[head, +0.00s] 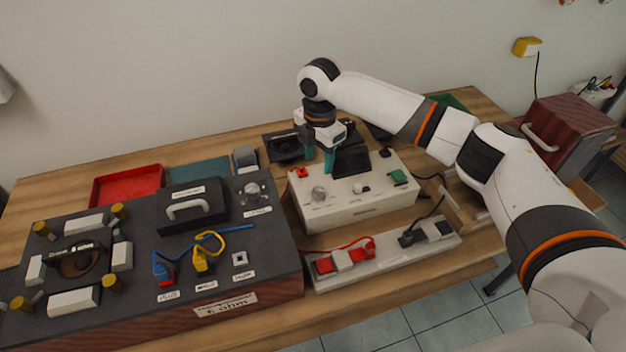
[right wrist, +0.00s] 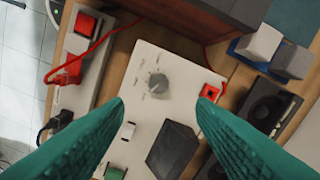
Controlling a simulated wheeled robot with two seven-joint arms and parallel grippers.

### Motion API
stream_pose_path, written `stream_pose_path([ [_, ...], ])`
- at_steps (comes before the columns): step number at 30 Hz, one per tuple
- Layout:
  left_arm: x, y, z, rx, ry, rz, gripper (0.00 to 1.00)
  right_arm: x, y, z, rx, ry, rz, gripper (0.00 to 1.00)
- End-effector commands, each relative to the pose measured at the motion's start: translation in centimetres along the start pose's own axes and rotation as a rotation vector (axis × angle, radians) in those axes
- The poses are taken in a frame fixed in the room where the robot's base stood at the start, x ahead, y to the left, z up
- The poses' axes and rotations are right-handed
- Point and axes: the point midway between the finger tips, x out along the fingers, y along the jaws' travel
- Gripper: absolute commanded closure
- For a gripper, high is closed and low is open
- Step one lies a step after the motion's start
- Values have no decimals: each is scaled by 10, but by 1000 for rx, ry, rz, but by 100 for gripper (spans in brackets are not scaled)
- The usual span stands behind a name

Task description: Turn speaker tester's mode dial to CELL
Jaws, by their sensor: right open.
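The speaker tester, which I take to be the white box (head: 350,208), stands on the wooden table. Its grey round dial (head: 319,193) is on the top near the left front corner. In the right wrist view the dial (right wrist: 157,82) sits just beyond the fingertips, with small markings around it too blurred to read. My right gripper (head: 320,162) has teal fingers, is open and empty, and hangs above the back left part of the box. The fingers also show spread apart in the right wrist view (right wrist: 161,103). My left gripper is not in view.
A red socket (head: 300,172), dark screen (head: 352,161) and green switch (head: 398,177) share the tester's top. A power strip (head: 390,247) with red and black plugs lies in front. A large dark speaker box (head: 285,262) stands close on the left. A red tray (head: 128,184) lies behind it.

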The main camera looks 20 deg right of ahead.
Motion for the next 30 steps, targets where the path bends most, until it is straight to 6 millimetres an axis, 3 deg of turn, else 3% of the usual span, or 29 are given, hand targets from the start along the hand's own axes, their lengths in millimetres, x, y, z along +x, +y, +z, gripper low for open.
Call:
stream_pose_path([
  [6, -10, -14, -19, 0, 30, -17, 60, 44, 1, 1, -1, -2, 5, 49],
  [15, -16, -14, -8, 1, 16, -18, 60, 91, 0, 1, -1, -1, 2, 49],
  [28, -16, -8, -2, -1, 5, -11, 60, 102, 0, 1, -1, -1, 0, 49],
  [30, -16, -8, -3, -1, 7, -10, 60, 102, 0, 1, -1, -1, 0, 61],
])
